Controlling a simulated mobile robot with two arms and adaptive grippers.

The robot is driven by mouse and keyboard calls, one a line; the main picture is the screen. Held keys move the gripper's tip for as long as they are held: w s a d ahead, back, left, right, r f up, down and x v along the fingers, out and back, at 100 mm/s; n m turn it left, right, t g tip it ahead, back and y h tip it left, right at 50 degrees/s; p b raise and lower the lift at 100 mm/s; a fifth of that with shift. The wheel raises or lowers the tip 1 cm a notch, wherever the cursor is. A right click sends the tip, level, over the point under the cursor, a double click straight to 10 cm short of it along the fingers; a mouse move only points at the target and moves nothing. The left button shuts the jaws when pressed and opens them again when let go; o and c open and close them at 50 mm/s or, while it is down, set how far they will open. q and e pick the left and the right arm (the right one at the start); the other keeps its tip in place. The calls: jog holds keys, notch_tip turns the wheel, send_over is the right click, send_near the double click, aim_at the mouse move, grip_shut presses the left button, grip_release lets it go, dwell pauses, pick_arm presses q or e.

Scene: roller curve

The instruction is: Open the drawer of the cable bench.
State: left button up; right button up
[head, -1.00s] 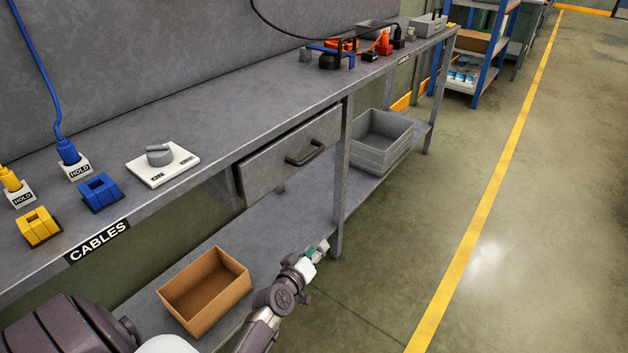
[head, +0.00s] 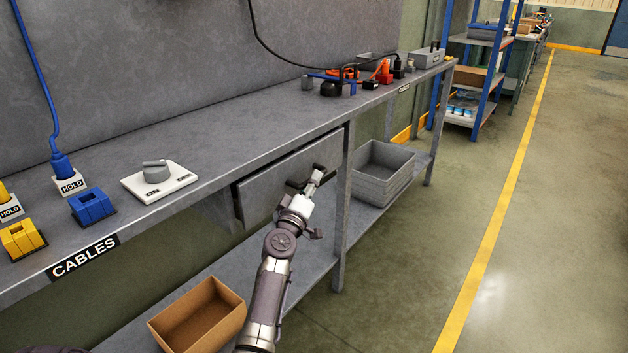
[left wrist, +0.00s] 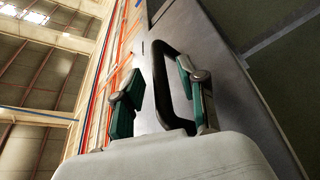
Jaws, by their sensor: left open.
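The cable bench (head: 200,135) is a long grey metal bench with a "CABLES" label. Its grey drawer (head: 258,196) sits under the top, its front close to the bench's front edge; it looks shut. The dark bar handle (head: 294,183) is partly covered by my gripper. My left gripper (head: 317,177) is open and empty in front of the handle. In the left wrist view, the handle (left wrist: 159,82) appears between the two green-padded fingers of the left gripper (left wrist: 163,88). Contact cannot be told. My right gripper is out of view.
A cardboard box (head: 198,318) and a grey bin (head: 382,172) stand on the lower shelf. A bench leg (head: 341,215) is just right of the drawer. The floor at right is clear.

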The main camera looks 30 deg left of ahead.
pick_arm(q)
jog(key=shift+x, duration=1.15)
grip_shut()
